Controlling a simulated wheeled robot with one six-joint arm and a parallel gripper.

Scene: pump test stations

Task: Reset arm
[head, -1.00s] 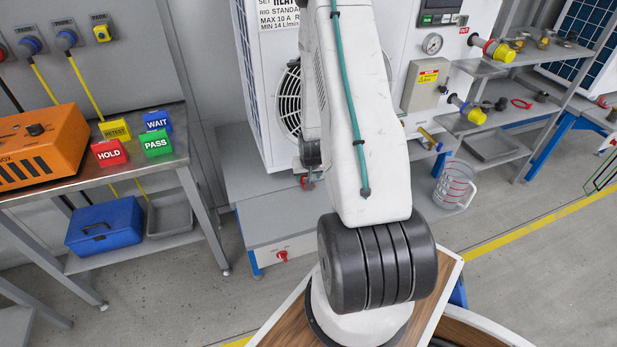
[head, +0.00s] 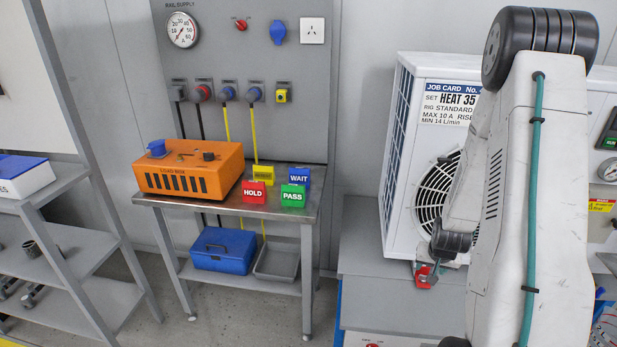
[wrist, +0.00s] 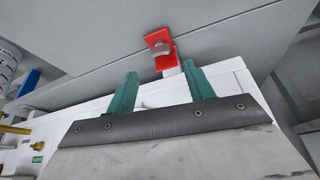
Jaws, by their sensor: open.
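My arm is raised at the right of the head view. Its upper link stands upright to a dark elbow, and the forearm hangs down to a dark wrist in front of the white heat pump unit (head: 397,150). In the wrist view my gripper (wrist: 163,88) shows two teal fingers, spread apart with nothing between them. A red bracket-like part (wrist: 158,40) lies beyond the fingertips, apparently against a grey surface. In the head view a red part (head: 425,280) shows just below my wrist, near the unit's foot. The fingers cannot be made out clearly there.
The unit stands on a grey bench (head: 365,250). Left of it, a metal table (head: 225,208) holds an orange load box (head: 185,180) and HOLD (head: 253,191), PASS (head: 293,195) and WAIT (head: 299,177) signs. A blue case (head: 223,252) and grey tray (head: 275,262) sit below. Shelving stands far left.

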